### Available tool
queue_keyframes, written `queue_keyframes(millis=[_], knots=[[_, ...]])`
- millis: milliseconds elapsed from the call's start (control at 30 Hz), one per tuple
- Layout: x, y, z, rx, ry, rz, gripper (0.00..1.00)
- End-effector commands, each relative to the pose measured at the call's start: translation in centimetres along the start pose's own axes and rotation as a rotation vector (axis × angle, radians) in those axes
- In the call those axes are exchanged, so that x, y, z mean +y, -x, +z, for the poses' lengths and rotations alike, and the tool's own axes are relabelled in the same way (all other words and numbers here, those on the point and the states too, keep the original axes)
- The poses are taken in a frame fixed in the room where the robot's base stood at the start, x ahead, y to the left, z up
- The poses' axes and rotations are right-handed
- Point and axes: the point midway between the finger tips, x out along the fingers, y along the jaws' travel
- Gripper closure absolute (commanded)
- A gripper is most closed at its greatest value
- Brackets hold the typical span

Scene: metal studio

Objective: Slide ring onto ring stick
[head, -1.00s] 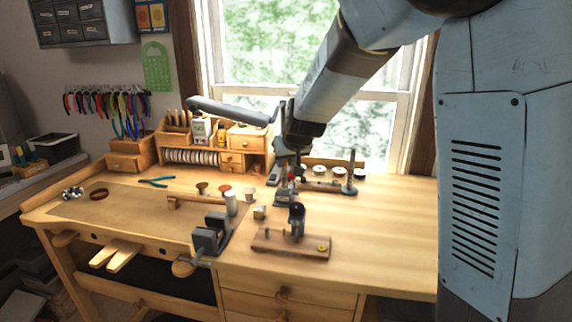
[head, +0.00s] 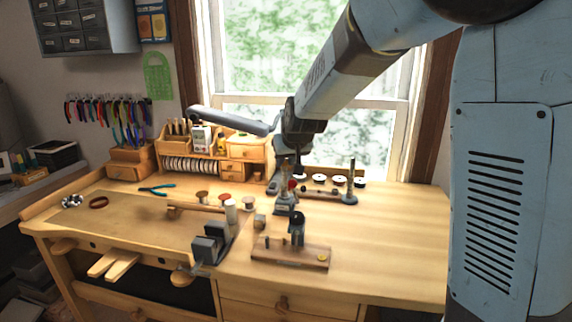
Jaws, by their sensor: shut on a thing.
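My gripper (head: 298,164) points down above the back middle of the bench, under the end of my arm. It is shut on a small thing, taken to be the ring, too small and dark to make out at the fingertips. The stick's top is bare as far as I can see.
The wooden workbench (head: 400,230) is clear at right. A board with a dark post (head: 297,232) stands in front, a grey vise (head: 211,243) left of it. A grey lamp arm (head: 228,118) and wooden organizer (head: 245,150) are behind. A brown ring-shaped thing (head: 99,202) lies far left.

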Motion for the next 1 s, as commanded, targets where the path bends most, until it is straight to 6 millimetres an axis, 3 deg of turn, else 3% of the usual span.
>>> queue_keyframes(millis=[567,1000], knots=[[0.0,0.6,-0.6,0.001,0.0,0.0,0.98],[-0.1,2.2,-1.9,0.001,0.0,-0.001,0.98]])
